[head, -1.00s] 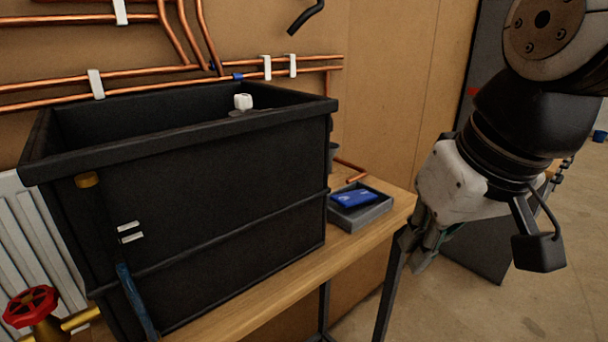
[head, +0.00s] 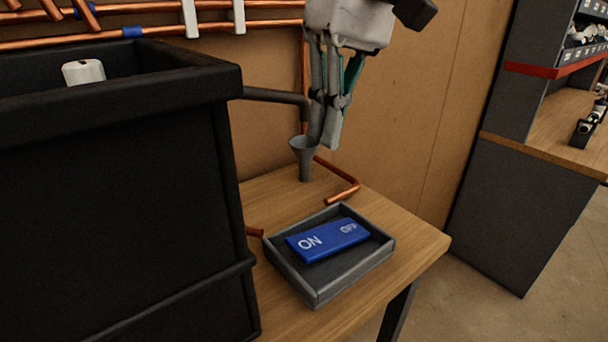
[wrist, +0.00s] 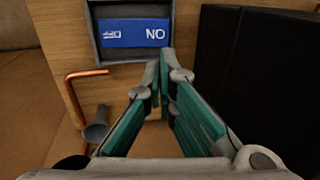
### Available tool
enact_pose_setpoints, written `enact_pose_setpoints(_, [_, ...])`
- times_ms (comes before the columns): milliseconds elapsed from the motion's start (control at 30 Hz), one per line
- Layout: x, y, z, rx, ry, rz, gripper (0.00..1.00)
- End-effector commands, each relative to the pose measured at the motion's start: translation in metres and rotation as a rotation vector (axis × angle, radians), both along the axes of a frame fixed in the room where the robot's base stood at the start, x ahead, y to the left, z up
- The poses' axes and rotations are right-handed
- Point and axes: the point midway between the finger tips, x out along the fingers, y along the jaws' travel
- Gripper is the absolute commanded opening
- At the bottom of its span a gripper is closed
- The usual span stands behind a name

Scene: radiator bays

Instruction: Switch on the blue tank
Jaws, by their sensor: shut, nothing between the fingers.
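A blue rocker switch (head: 328,240) marked ON at its left end and OFF at its right lies in a grey tray (head: 318,291) on the wooden bench. I cannot tell which end is pressed down. In the wrist view the blue switch (wrist: 135,33) shows upside down at the top, just beyond my fingertips. My gripper (head: 325,142) points down, shut and empty, behind the tray and above it, apart from the switch. It also shows in the wrist view (wrist: 165,58). A large black tank (head: 120,200) stands left of the tray; no blue tank shows.
A grey funnel (head: 303,158) stands close below my gripper, with a dark spout from the tank above it. A bent copper pipe (head: 343,190) lies behind the tray. Copper pipes (head: 255,24) run along the wall. Open floor and a dark shelf unit (head: 505,190) are to the right.

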Motion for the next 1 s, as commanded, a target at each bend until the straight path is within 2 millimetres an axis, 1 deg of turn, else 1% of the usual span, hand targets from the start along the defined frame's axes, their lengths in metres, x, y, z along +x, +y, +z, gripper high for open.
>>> enact_pose_setpoints(233, [0.000, 0.000, -0.001, 0.000, -0.001, -0.001, 0.00])
enact_pose_setpoints(367, [-0.002, 0.001, -0.011, -0.001, 0.001, -0.001, 0.00])
enact_pose_setpoints(467, [-0.004, 0.004, -0.025, 0.000, 0.002, -0.001, 0.00])
enact_pose_setpoints(800, [-0.012, 0.015, -0.090, -0.001, 0.003, 0.000, 0.00])
enact_pose_setpoints(1000, [-0.015, 0.021, -0.120, -0.001, 0.002, -0.002, 0.00])
